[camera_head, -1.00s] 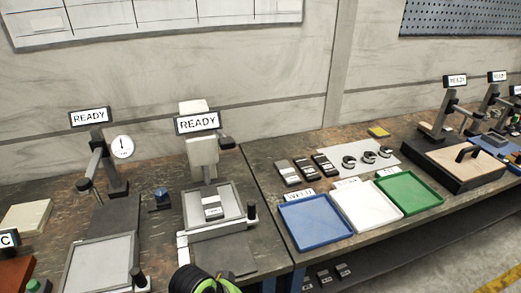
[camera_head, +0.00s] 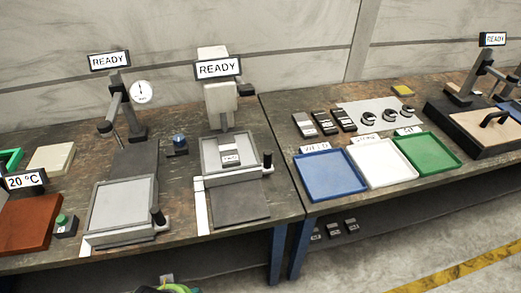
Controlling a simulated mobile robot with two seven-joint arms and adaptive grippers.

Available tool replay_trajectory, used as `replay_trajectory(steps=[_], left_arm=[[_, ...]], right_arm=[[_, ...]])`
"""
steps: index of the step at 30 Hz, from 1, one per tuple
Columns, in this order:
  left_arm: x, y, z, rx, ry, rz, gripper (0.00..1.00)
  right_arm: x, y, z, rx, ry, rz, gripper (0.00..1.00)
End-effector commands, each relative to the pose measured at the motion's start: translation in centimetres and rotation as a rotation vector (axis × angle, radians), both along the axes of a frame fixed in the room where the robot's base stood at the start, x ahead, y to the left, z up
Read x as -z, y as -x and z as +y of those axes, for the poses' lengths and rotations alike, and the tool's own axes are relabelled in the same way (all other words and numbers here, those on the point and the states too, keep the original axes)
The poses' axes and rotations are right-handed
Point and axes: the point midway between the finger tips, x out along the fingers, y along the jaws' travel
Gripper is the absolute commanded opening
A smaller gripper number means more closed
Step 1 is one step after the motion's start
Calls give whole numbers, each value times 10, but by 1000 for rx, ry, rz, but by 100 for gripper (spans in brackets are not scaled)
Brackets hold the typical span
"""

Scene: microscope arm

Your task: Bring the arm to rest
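A stand with a grey jointed arm (camera_head: 115,98) and a READY sign (camera_head: 109,60) is on the left bench, with a round dial gauge (camera_head: 141,92) beside it and a grey plate (camera_head: 121,205) in front. To its right, a pale column (camera_head: 220,105) with a READY sign (camera_head: 218,68) rises behind a grey stage (camera_head: 210,158) holding a small labelled block (camera_head: 229,156). Another dark arm stand (camera_head: 468,84) with a READY sign (camera_head: 492,39) is at the far right. I cannot tell which arm the task means. Neither gripper shows; a green and dark bit of mine is at the bottom edge.
Blue (camera_head: 329,176), white (camera_head: 382,164) and green (camera_head: 427,152) trays line the right bench, with dark labelled blocks (camera_head: 325,123) and a pale mat (camera_head: 375,115) behind. A red-brown plate (camera_head: 28,222) and a 20 °C sign (camera_head: 25,180) are at left. The floor in front is clear.

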Motion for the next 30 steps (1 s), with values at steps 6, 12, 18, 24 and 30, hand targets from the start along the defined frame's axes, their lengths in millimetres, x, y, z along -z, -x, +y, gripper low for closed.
replay_trajectory(steps=[6, 12, 18, 24, 30], left_arm=[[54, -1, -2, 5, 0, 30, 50], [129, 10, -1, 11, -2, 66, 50], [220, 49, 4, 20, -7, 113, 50], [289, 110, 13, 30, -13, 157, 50], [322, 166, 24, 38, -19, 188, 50]], right_arm=[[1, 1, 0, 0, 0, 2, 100], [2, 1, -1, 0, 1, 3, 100], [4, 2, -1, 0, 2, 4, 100], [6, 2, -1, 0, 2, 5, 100], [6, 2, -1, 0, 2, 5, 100]])
